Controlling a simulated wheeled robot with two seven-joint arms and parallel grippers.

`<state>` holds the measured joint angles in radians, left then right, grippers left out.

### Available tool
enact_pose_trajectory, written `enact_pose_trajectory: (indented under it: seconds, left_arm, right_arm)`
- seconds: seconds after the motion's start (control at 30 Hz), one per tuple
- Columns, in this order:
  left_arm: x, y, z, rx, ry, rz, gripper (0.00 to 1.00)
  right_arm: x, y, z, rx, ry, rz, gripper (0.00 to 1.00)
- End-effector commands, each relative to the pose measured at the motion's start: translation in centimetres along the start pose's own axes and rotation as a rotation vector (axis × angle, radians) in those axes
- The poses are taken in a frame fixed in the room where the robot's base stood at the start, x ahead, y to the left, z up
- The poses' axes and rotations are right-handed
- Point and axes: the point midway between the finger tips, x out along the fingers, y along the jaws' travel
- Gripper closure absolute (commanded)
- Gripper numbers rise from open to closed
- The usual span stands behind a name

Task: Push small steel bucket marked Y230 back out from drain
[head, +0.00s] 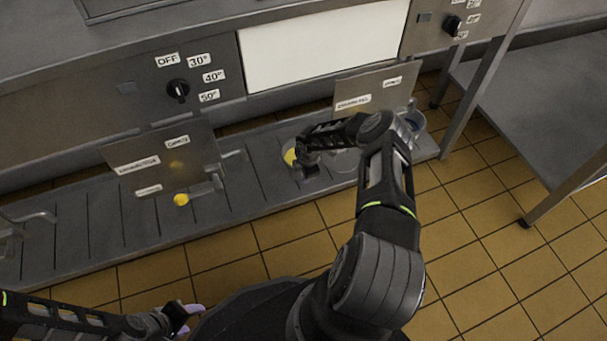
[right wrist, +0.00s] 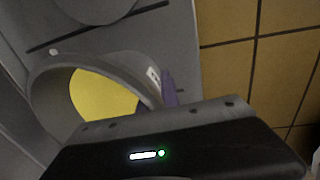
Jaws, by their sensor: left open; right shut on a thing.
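A small steel bucket (head: 290,157) with a yellow inside stands on the grooved steel drain ledge (head: 262,170). In the right wrist view the bucket (right wrist: 52,92) fills the left side, and a small white label (right wrist: 153,75) on its rim is too small to read. My right gripper (head: 308,165) is at the bucket's right side in the head view, shut on its wall. My left gripper (head: 187,318) is open and empty, low at the left, away from the ledge.
Another steel bucket (head: 412,120) with blue inside stands at the ledge's right end. A yellow thing (head: 181,199) is beside a tap under the left panel (head: 165,160). Steel table legs (head: 478,95) stand at right. The tiled floor (head: 480,260) in front is clear.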

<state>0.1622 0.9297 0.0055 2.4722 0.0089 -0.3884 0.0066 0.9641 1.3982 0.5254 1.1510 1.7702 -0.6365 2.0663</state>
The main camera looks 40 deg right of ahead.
Motion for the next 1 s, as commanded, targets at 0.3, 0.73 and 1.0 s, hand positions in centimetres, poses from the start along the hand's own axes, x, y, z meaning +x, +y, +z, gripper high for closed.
enact_pose_trajectory:
  seconds: [0.3, 0.73, 1.0]
  left_arm:
    - [0.0, 0.0, 0.0, 0.000, 0.000, 0.000, 0.50]
    - [0.0, 0.0, 0.0, 0.000, 0.000, 0.000, 0.50]
    - [-1.7, 0.6, 0.1, 0.001, -0.006, 0.000, 0.50]
  right_arm:
    - [0.1, -0.1, 0.1, 0.002, -0.002, -0.002, 0.82]
    - [-0.1, 0.0, 0.1, 0.001, -0.001, 0.000, 0.69]
    - [-2.9, 0.1, 0.1, 0.000, -0.002, 0.000, 0.69]
